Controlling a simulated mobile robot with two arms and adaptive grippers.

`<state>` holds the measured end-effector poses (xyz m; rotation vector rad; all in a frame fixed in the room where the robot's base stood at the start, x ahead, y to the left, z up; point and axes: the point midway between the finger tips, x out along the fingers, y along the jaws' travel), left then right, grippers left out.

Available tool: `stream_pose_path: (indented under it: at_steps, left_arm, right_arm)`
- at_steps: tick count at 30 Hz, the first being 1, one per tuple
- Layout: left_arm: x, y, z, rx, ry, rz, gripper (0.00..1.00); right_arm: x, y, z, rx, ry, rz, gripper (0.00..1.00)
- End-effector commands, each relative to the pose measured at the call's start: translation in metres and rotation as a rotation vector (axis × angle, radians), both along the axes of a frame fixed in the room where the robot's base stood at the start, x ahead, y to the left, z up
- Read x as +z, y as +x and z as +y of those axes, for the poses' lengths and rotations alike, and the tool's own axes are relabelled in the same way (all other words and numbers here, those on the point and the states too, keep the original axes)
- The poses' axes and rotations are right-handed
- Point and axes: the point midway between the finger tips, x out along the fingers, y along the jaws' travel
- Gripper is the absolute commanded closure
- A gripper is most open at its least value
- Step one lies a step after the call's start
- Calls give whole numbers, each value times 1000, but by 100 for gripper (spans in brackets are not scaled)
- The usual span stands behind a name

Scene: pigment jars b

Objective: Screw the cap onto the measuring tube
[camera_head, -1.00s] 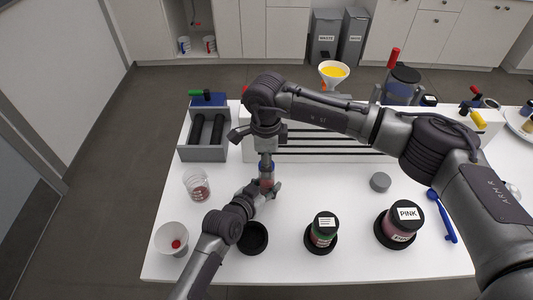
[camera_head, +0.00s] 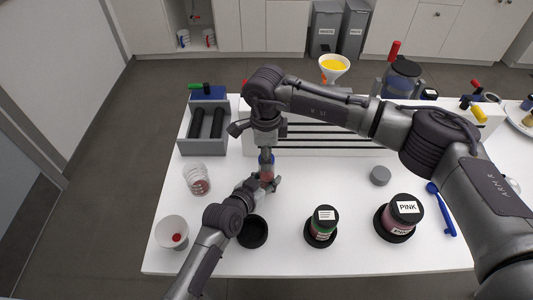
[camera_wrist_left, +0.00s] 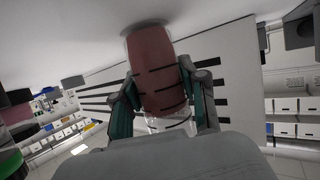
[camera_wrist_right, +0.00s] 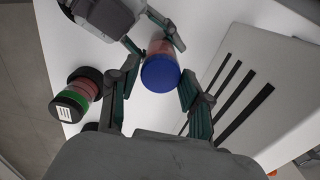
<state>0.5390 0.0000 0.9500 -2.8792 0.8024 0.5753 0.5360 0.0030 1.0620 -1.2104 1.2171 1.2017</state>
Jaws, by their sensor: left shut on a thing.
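The measuring tube (camera_head: 266,177) with pink-red contents stands upright in my left gripper (camera_head: 268,184), which is shut on it. The left wrist view shows the tube (camera_wrist_left: 157,75) between the two fingers. The blue cap (camera_wrist_right: 160,74) sits over the top of the tube, seen from above in the right wrist view; how far it is screwed on cannot be told. It is a small blue patch (camera_head: 266,159) in the head view. My right gripper (camera_wrist_right: 158,82) is above it, pointing down, its fingers open on either side of the cap with small gaps showing.
A clear cup (camera_head: 197,180) and a white cup (camera_head: 172,232) stand at left. A black dish (camera_head: 253,233), a green-and-pink jar (camera_head: 322,225) and the PINK jar (camera_head: 402,216) line the front. A slotted white rack (camera_head: 330,150) is behind. A grey lid (camera_head: 380,176) and a blue tool (camera_head: 441,210) lie right.

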Motion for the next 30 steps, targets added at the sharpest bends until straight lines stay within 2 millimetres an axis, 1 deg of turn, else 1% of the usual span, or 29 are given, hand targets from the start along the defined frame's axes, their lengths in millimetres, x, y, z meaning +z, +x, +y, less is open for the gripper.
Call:
stream_pose_path:
  at_steps: [1, 3, 11, 14, 17, 20, 24, 27, 30]
  left_arm:
    - [-2, -1, 1, 0, 3, 4, 100]
    - [-2, -1, 1, 0, 3, 4, 100]
    - [-2, -1, 1, 0, 3, 4, 100]
    - [-2, -1, 1, 0, 3, 4, 100]
    - [-2, -1, 1, 0, 3, 4, 100]
    - [-2, -1, 1, 0, 3, 4, 100]
    - [-2, -1, 1, 0, 3, 4, 100]
    - [-2, -1, 1, 0, 3, 4, 100]
    - [-2, -1, 1, 0, 2, 3, 100]
  right_arm:
    - [0, 0, 0, 1, 0, 0, 39]
    - [0, 0, 0, 1, 0, 0, 30]
    - [0, 0, 0, 0, 0, -1, 30]
    - [5, 1, 0, 0, 0, -2, 30]
    - [17, 1, 1, 0, 2, -3, 30]
    - [37, 1, 1, 1, 2, -6, 30]
    - [68, 1, 1, 2, 1, -5, 30]
    - [88, 0, 1, 1, 1, -4, 30]
    - [103, 0, 1, 0, 1, -4, 30]
